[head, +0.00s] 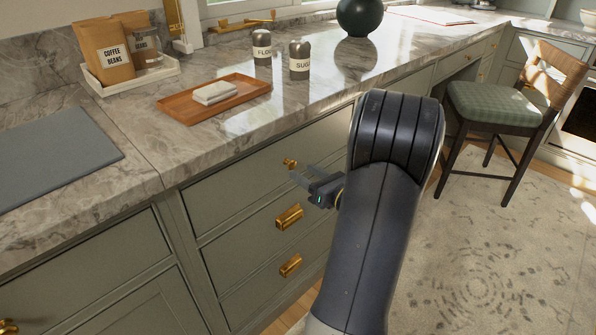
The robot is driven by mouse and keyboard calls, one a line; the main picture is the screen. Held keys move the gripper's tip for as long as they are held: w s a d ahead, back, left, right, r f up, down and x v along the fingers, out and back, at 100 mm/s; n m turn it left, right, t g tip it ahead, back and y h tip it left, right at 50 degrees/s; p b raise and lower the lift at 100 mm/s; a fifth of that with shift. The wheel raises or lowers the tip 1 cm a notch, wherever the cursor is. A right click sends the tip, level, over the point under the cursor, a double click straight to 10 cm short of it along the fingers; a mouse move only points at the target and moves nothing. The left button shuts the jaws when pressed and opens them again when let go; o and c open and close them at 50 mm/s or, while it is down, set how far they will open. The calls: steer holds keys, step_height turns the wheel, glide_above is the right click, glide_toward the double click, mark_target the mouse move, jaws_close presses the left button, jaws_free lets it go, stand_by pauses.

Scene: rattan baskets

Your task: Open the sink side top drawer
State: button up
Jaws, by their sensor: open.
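A stack of three grey-green drawers stands under the marble counter in the head view. The top drawer (232,184) is shut, and its brass handle (290,163) shows just above and behind my gripper. My gripper (296,178) is open and empty, in front of the top drawer's face close to that handle. I cannot tell whether the fingers touch the handle. My arm hides the right part of the drawers. No sink is in view.
The middle handle (289,216) and the lower handle (291,265) stick out below. The counter (330,95) overhangs the drawers and holds an orange tray (180,105) and canisters. A chair (500,105) stands at right. The patterned rug (490,260) is clear.

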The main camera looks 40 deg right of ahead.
mark_target(294, 166)
steer(key=shift+w+a, duration=0.15)
steer(key=shift+w, duration=1.45)
jaws_close()
